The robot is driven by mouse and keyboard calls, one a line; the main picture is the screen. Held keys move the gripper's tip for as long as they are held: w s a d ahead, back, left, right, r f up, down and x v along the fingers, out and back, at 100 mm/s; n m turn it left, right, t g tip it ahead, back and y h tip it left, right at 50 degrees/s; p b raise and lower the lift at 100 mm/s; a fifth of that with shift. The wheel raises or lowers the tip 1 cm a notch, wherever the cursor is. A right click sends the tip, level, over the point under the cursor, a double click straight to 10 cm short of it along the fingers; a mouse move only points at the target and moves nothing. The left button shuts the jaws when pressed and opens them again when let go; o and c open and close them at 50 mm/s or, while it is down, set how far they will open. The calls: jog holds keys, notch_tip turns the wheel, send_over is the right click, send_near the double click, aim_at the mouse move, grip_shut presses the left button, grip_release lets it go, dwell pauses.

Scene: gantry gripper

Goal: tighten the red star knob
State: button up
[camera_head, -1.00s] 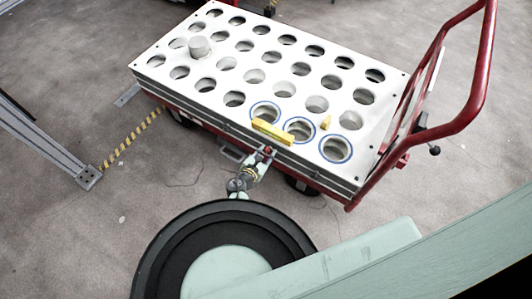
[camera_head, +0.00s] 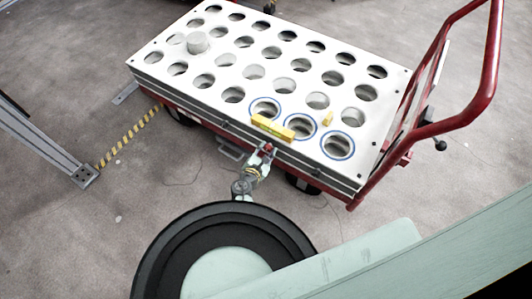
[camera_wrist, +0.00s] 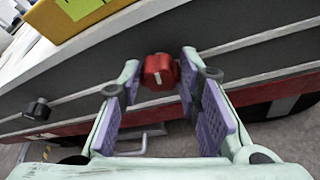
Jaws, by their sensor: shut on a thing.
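The red star knob (camera_wrist: 158,71) sits on the dark side rail of the cart, with a pale mark on its face. It also shows small in the head view (camera_head: 267,147). My gripper (camera_wrist: 160,80) is shut on the knob, with one fingertip on its left and one on its right. In the head view my gripper (camera_head: 263,153) reaches the near long side of the cart. The knob's shaft is hidden behind its head.
The white perforated cart top (camera_head: 222,110) carries a yellow level-like bar (camera_head: 286,128), a small yellow piece (camera_head: 327,118) and a grey cylinder (camera_head: 197,42). A black knob (camera_wrist: 37,108) is left along the rail. The cart's red handle (camera_head: 490,70) rises at right.

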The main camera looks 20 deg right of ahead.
jog(key=m+b, duration=0.1)
jog(key=t+b, duration=0.1)
jog(key=b, duration=0.1)
jog(key=shift+s+f+m+y, duration=0.1)
jog(key=shift+f+m+y, duration=0.2)
jog(key=shift+m, duration=0.1)
jog(key=shift+r+b, duration=0.1)
jog(key=shift+b, duration=0.6)
jog(key=shift+r+m+t, duration=0.1)
jog(key=shift+m+t, duration=0.2)
jog(key=o, duration=1.1)
jog(key=shift+o, duration=0.2)
jog(key=shift+r, duration=0.1)
notch_tip(320, 180, up, 10)
jog(key=shift+f, duration=0.1)
